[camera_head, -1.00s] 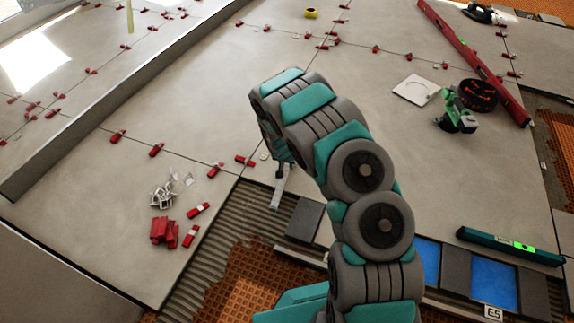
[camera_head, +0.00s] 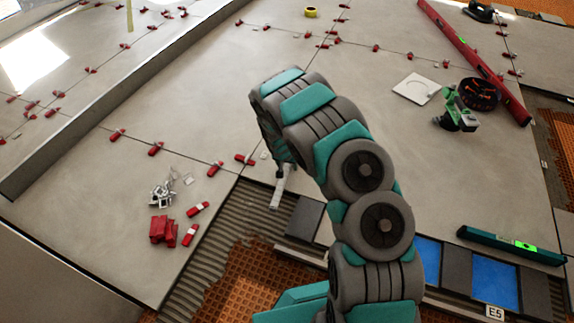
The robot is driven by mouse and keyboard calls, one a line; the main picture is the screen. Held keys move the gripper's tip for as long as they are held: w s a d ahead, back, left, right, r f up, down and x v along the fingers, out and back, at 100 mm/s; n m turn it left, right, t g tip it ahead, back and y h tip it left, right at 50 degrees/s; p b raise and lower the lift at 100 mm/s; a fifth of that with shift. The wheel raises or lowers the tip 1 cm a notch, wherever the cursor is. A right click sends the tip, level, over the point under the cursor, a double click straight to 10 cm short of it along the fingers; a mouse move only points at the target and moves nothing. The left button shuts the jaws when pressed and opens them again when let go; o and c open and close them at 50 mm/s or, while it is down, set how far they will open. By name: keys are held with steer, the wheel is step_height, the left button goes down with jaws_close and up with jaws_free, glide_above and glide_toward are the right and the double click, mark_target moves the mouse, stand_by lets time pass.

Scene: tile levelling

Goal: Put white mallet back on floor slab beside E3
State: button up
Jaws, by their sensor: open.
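My gripper (camera_head: 281,176) is at the end of my arm, low over the edge of the grey tiled floor near the middle of the picture. It is largely hidden behind my own arm links. A pale grey-white elongated piece (camera_head: 277,193) shows below it, over the ribbed grey strip; I cannot tell whether this is a finger or part of the white mallet. No mallet can be clearly made out elsewhere. An E5 label (camera_head: 495,312) is at the bottom right; no E3 label can be read.
Red wedges (camera_head: 163,230) and white clips (camera_head: 161,193) lie on the tile at left. A green-black level (camera_head: 510,246) lies at right. A green tool (camera_head: 457,115), a black round container (camera_head: 480,94), a white square plate (camera_head: 416,89) and a long red bar (camera_head: 470,58) are farther back.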

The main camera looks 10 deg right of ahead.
steer(key=p+v, duration=0.1)
steer(key=v, duration=0.6)
steer(key=shift+r, duration=0.35)
steer(key=s+d+r+g+p, duration=0.1)
steer(key=s+d+r+p, duration=0.1)
steer(key=s+r, duration=0.5)
steer(key=s+d+r+n+g+p, duration=0.15)
steer(key=s+r, duration=0.25)
steer(key=r, duration=0.6)
steer(key=s+d+r+m+p, duration=0.1)
steer(key=s+r+p, duration=0.1)
steer(key=s+r, duration=0.5)
steer(key=s+a+r+n+g+p, duration=0.1)
steer(key=s+r+p, duration=0.1)
steer(key=s+r, duration=0.4)
steer(key=s+a+r+n+g+y+p, duration=0.1)
steer(key=s+r, duration=0.5)
steer(key=s, duration=0.6)
steer(key=s+a+r+n+g+p, duration=0.1)
steer(key=s+a+r+n+p, duration=0.1)
steer(key=s+r, duration=0.4)
steer(key=s+n+p, duration=0.1)
steer(key=s, duration=0.2)
steer(key=shift+s+r+y, duration=0.3)
steer(key=shift+s+y, duration=0.1)
